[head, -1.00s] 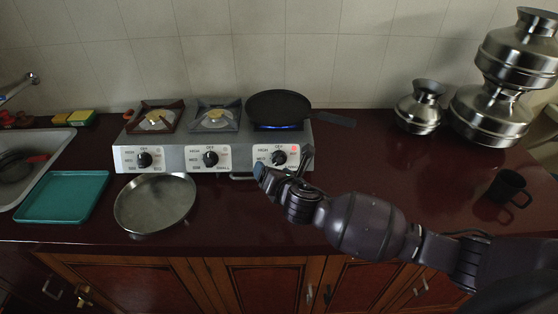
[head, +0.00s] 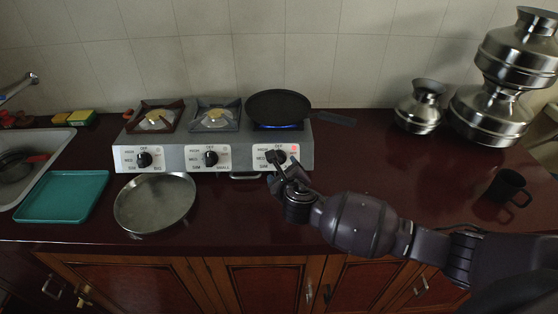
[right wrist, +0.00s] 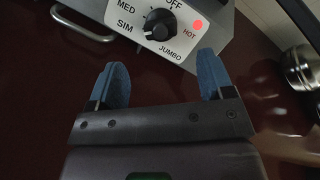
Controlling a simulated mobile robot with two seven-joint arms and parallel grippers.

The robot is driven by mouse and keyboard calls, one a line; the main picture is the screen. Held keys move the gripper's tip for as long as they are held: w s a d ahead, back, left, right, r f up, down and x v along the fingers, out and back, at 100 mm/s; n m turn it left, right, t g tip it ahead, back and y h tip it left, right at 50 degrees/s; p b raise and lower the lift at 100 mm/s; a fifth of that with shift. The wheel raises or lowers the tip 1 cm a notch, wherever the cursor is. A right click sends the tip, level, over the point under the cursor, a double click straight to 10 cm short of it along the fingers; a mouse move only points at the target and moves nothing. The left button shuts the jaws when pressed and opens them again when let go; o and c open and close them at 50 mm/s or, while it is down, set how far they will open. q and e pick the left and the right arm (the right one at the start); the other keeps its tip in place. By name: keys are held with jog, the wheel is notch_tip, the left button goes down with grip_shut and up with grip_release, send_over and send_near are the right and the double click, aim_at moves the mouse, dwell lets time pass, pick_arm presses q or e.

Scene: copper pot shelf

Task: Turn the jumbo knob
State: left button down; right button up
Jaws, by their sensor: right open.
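The jumbo knob (right wrist: 160,25) is a black round knob on a white panel marked JUMBO, at the top of the right wrist view. In the head view it is the rightmost stove knob (head: 280,155), partly hidden by my right gripper (head: 283,168). That gripper also shows in the right wrist view (right wrist: 163,64), with its two blue fingers open and nothing between them. The knob lies just beyond the fingertips, roughly in line with the gap; I see no clear contact. A red light (right wrist: 197,25) sits beside the knob. My left gripper is not in view.
A black pan (head: 278,104) sits over a blue flame on the right burner, its handle pointing right. A metal plate (head: 155,202) and teal tray (head: 64,196) lie left. A black mug (head: 507,187) and metal pots (head: 419,108) stand right.

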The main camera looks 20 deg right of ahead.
jog(key=x, duration=0.8)
jog(key=shift+w+b, duration=0.1)
jog(key=shift+b, duration=0.3)
jog(key=c, duration=0.9)
